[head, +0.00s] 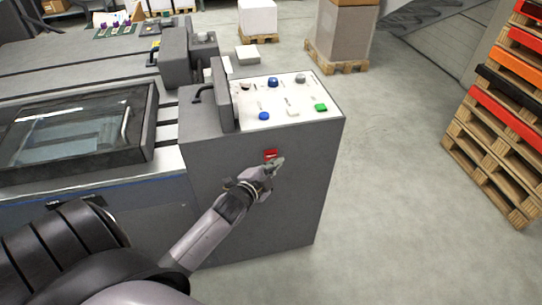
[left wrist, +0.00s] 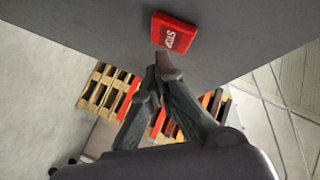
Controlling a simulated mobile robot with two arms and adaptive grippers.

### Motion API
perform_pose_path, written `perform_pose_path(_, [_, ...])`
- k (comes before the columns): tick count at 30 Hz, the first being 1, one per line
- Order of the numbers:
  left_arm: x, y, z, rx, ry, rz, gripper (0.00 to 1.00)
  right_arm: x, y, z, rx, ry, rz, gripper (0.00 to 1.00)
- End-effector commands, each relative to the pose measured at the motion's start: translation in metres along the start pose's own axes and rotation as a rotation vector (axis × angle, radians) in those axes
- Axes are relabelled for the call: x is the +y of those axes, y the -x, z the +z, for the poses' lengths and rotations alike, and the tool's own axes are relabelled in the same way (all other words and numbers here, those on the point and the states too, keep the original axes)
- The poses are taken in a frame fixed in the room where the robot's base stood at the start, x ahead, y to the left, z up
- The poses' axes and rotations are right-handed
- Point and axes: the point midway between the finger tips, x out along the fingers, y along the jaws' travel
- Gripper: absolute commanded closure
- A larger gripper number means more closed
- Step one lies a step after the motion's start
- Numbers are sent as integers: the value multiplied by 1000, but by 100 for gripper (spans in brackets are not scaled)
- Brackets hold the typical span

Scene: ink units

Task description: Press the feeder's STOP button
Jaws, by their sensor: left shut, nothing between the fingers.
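The red STOP button (head: 270,154) is on the upper front face of the grey feeder cabinet (head: 220,165). In the left wrist view the button (left wrist: 173,33) is large, with white STOP lettering. My left gripper (head: 279,161) is shut and empty, with its fingertips just below and right of the button in the head view. In the left wrist view the gripper tips (left wrist: 162,58) are close under the button's lower edge. I cannot tell whether they touch it. My right gripper is not in view.
The cabinet's white top panel (head: 255,120) carries blue, green, white and grey controls. A machine with a dark-framed window (head: 80,125) stands left. Stacked pallets (head: 490,165) stand right, and boxes on pallets stand behind. The floor right of the cabinet is clear.

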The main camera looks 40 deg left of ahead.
Motion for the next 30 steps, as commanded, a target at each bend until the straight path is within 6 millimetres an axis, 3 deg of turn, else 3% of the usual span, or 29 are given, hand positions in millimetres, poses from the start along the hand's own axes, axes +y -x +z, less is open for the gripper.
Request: perform_pose_path(30, [-4,-6,4,0,0,0,100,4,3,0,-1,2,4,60])
